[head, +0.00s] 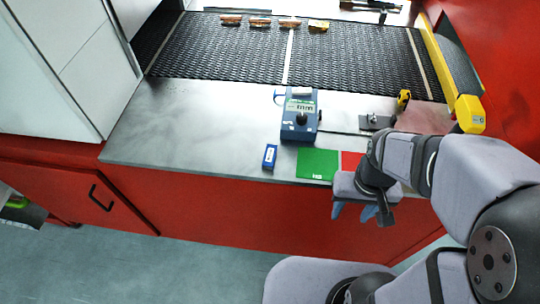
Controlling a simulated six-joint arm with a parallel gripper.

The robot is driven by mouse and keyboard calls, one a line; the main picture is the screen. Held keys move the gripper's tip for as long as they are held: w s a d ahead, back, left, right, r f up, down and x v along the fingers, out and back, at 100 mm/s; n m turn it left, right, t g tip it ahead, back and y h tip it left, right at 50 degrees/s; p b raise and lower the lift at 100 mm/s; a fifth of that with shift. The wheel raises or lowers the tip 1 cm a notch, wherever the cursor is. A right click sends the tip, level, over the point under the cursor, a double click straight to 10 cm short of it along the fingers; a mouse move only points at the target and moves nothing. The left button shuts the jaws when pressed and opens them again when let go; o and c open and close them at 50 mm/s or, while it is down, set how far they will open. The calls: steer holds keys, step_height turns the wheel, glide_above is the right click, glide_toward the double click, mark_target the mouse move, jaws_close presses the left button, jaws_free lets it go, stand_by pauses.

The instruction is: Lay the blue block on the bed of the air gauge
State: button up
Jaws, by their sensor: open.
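The blue block (270,156) stands near the front edge of the metal counter, with a pale label on its face. The air gauge (298,133) is a blue box with a display, behind and to the right of the block; a dark round part sits on its front portion. I cannot make out the exact bed surface. My gripper (357,214) points down in front of the counter edge, right of the block and apart from it. Its blue fingers are spread and empty.
A green plate (317,163) and a red one (351,160) lie right of the block, close to my gripper. A black mesh belt (230,50) carries several brown pieces (260,22) at the back. A yellow rail (440,65) bounds the right. The counter's left (180,125) is clear.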

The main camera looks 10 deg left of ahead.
steer(key=w+a+n+p, duration=0.1)
steer(key=a, duration=0.4)
steer(key=w+a+r+n+p, duration=0.1)
steer(key=w+a+n+p, duration=0.1)
steer(key=a, duration=0.2)
steer(key=w+a+r+n+p, duration=0.1)
steer(key=w+a+n+p, duration=0.1)
steer(key=a, duration=0.3)
steer(key=shift+w+a+g, duration=0.2)
steer(key=shift+a+g, duration=0.1)
steer(key=shift+g, duration=0.1)
step_height(320, 180, up, 4)
steer(key=m+t, duration=0.1)
glide_above(272, 158)
steer(key=shift+f, duration=0.1)
steer(key=shift+w+a+r+m, duration=0.3)
steer(key=shift+w+r+m, duration=0.15)
steer(key=shift+r, duration=0.1)
steer(key=shift+w+a+r+m, duration=0.25)
steer(key=shift+w+r+m, duration=0.1)
steer(key=shift+w+r, duration=0.15)
steer(key=shift+s+d+r+m, duration=0.2)
steer(key=shift+s+r+m, duration=0.2)
steer(key=shift+m, duration=0.6)
steer(key=shift+s+d+m, duration=0.1)
steer(key=shift+m, duration=0.5)
